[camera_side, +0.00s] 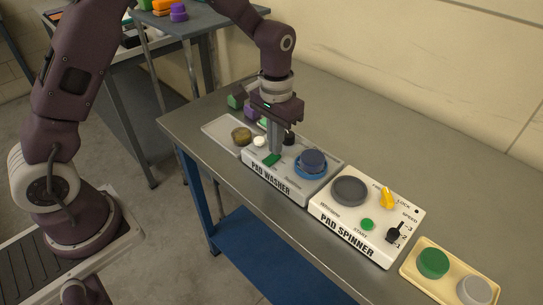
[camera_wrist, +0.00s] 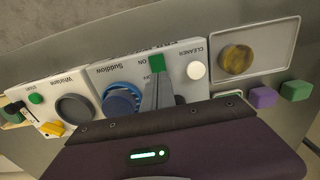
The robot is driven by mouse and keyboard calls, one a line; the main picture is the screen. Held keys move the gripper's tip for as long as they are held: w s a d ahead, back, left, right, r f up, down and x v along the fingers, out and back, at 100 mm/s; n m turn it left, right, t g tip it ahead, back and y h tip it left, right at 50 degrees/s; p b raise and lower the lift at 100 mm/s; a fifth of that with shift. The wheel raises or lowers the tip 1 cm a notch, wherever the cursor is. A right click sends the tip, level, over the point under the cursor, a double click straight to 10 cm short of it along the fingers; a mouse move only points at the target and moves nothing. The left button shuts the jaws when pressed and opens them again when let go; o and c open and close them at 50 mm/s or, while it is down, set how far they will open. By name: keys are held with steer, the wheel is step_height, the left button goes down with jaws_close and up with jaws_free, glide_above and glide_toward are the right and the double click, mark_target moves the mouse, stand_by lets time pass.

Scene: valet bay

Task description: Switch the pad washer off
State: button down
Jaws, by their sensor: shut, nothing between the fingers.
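The pad washer (camera_side: 290,186) is a pale box on the bench with a blue round pad holder (camera_side: 311,164), a green switch piece (camera_side: 271,160) and a white round button (camera_side: 259,141). In the wrist view the washer (camera_wrist: 103,74) carries ON and OFF lettering by the green piece (camera_wrist: 157,62); its blue pad part (camera_wrist: 120,102) is beside my fingers. My gripper (camera_side: 275,152) points down over the washer, shut and empty. Its fingertips (camera_wrist: 156,82) are right by the green piece; I cannot tell whether they touch. My fingers hide part of the panel.
The pad spinner (camera_side: 369,217) stands to the right, with a yellow lock lever (camera_side: 387,198) and black speed knob (camera_side: 394,234). A cream tray (camera_side: 408,272) holds green and grey pads. A grey tray (camera_side: 222,127) with a brownish pad and small coloured blocks lie left and behind.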

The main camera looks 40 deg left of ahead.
steer(key=shift+f, duration=0.55)
steer(key=shift+r, duration=3.55)
steer(key=s+a+r+t, duration=0.1)
steer(key=s+r+t, duration=0.1)
steer(key=s+r, duration=0.6)
steer(key=s+a+r+t, duration=0.1)
steer(key=s+r, duration=0.1)
steer(key=s, duration=0.6)
steer(key=s+r+t, duration=0.2)
steer(key=s, duration=0.7)
steer(key=shift+s+a+r+t, duration=0.15)
steer(key=shift+s+a+t, duration=0.05)
steer(key=shift+a+t, duration=0.15)
